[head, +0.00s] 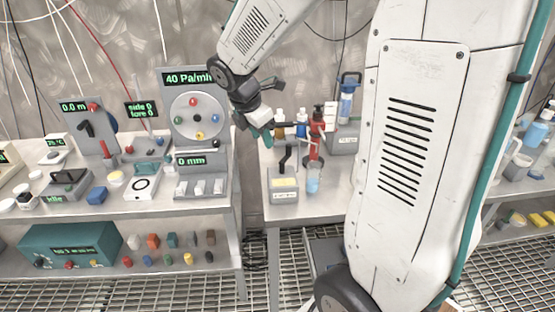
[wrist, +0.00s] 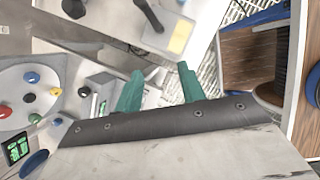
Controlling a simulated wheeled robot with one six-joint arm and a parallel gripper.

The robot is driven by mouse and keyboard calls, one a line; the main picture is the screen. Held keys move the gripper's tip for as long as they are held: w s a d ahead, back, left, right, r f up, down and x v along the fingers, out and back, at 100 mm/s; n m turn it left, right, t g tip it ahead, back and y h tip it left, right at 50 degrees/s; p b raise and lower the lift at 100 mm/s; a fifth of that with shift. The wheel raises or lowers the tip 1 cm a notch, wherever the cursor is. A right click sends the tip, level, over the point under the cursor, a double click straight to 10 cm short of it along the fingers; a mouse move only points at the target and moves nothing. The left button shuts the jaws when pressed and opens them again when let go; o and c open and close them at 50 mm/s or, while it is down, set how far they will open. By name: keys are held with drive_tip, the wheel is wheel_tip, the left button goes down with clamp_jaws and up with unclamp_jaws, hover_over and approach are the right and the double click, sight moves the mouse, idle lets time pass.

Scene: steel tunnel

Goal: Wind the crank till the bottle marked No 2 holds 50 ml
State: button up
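In the wrist view the crank (wrist: 149,15) is at the top, beyond the fingertips. A small clear bottle with blue liquid (head: 313,182) stands right of the box, below a red stand (head: 317,145). Its marking and level are too small to read, so I cannot tell whether it is No 2. My gripper (head: 256,132) is above and left of the crank, apart from it. Its teal fingers (wrist: 161,88) are spread and empty.
Left is a bench with a 40 Pa/mh dial panel (head: 195,115) and a 0 mm switch unit (head: 200,180). A gap (head: 254,215) separates bench and table.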

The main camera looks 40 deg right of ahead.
drive_tip(key=s+a+r+m+y, duration=0.1)
drive_tip(key=s+a+r+m, duration=0.2)
drive_tip(key=s+m, duration=0.3)
drive_tip(key=s+a+r+m+y, duration=0.1)
drive_tip(key=s+a+r+m, duration=0.2)
drive_tip(key=s, duration=0.9)
drive_tip(key=shift+a+m+y, duration=0.4)
drive_tip(key=shift+a+m, duration=1.3)
drive_tip(key=shift+m, duration=0.6)
